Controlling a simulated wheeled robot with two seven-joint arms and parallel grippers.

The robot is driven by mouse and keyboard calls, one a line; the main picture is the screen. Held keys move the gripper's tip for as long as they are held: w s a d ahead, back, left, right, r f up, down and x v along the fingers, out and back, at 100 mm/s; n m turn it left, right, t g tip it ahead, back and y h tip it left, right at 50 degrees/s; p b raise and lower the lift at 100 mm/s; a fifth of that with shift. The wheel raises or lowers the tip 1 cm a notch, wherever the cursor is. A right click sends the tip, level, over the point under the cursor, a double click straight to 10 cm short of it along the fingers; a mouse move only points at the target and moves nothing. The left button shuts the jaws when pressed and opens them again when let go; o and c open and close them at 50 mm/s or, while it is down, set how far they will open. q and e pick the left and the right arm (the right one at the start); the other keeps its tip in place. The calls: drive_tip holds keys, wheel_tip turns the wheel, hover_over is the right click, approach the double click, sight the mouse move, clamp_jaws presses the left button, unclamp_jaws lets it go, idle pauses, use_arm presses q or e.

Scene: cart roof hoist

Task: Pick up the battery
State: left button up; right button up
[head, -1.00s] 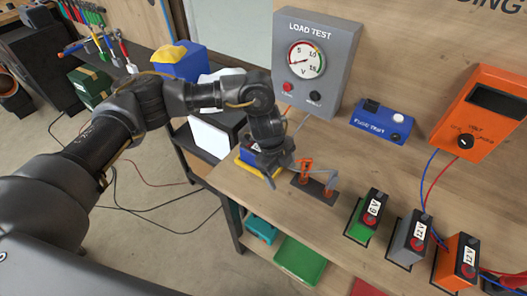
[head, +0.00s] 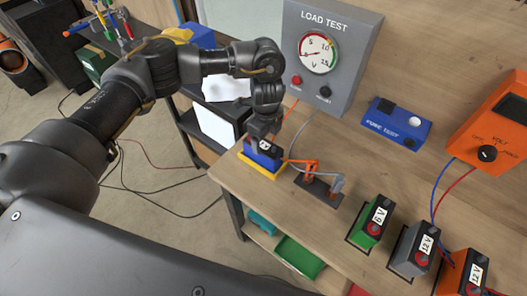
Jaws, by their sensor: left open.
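A blue battery (head: 263,157) with a dark top stands on a yellow base (head: 257,167) at the left end of the workbench. My left gripper (head: 262,139) points down at the top of this battery, with open jaws. The fingers hide part of the battery top, and I cannot tell whether they touch it. A green 6 V battery (head: 369,226), a grey 12 V battery (head: 412,252) and an orange 12 V battery (head: 463,275) stand in a row farther right. My right gripper is not in view.
Orange and grey clamps (head: 318,183) stand just right of the blue battery. A load tester (head: 330,55) with a dial, a blue fuse tester (head: 395,123) and an orange volt meter (head: 490,135) are behind. A lower shelf holds a green tray (head: 298,257).

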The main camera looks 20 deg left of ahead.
sight(263, 144)
use_arm(q)
drive_tip(key=shift+w+a+f, duration=0.15)
drive_tip(key=shift+a+f, duration=0.15)
drive_tip(key=shift+s+a+f+p, duration=0.1)
drive_tip(key=shift+s+f+p, duration=0.55)
drive_tip(key=shift+p, duration=0.25)
drive_tip(key=f, duration=0.3)
drive_tip(key=shift+w+f+p, duration=0.1)
drive_tip(key=shift+w+p, duration=0.1)
drive_tip(key=shift+p, duration=0.15)
drive_tip(key=shift+f, duration=0.15)
drive_tip(key=shift+s, duration=0.1)
drive_tip(key=shift+c, duration=1.2)
drive_tip(key=c, duration=0.7)
clamp_jaws()
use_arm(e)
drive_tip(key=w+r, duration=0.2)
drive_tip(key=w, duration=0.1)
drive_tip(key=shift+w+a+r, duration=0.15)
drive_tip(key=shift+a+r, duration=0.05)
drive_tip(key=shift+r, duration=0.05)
